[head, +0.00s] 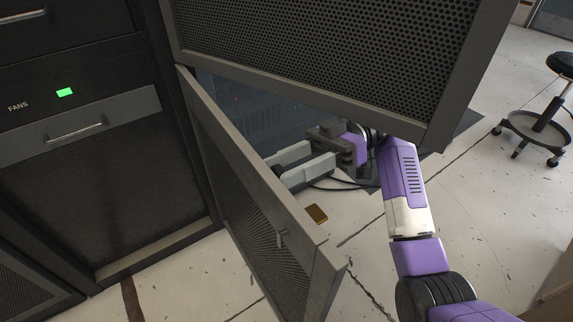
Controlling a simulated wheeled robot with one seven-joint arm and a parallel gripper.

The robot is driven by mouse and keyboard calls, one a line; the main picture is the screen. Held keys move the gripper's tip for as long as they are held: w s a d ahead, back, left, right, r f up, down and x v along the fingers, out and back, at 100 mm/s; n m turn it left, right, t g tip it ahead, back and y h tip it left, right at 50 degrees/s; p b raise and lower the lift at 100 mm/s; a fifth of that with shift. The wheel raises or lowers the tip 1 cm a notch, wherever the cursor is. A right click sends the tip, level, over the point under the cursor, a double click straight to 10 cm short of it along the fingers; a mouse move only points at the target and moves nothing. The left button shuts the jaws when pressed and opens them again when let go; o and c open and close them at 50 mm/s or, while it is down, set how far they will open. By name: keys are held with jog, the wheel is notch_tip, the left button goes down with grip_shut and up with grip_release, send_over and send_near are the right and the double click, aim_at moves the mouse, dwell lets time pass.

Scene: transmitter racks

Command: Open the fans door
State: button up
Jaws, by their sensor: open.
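The label FANS stands on the dark rack at left, beside a small green light (64,92). Below it is a grey panel (60,128) with a bar handle (75,132), flush with the rack. I cannot tell for sure which of these is the fans door. My gripper (276,168) is open and empty, on the far side of the lower door. Its fingers point left, with tips close to the door's top edge; contact is unclear.
A large upper mesh door (340,50) also stands swung out, above my gripper and forearm. Dark cables (335,186) lie on the floor behind the gripper, and a small brown block (316,214) lies nearer. A wheeled stool (540,120) stands at right. Floor there is mostly clear.

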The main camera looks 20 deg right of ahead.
jog(key=w+d, duration=0.1)
jog(key=d, duration=0.6)
jog(key=shift+w+d, duration=0.25)
jog(key=shift+d, duration=0.05)
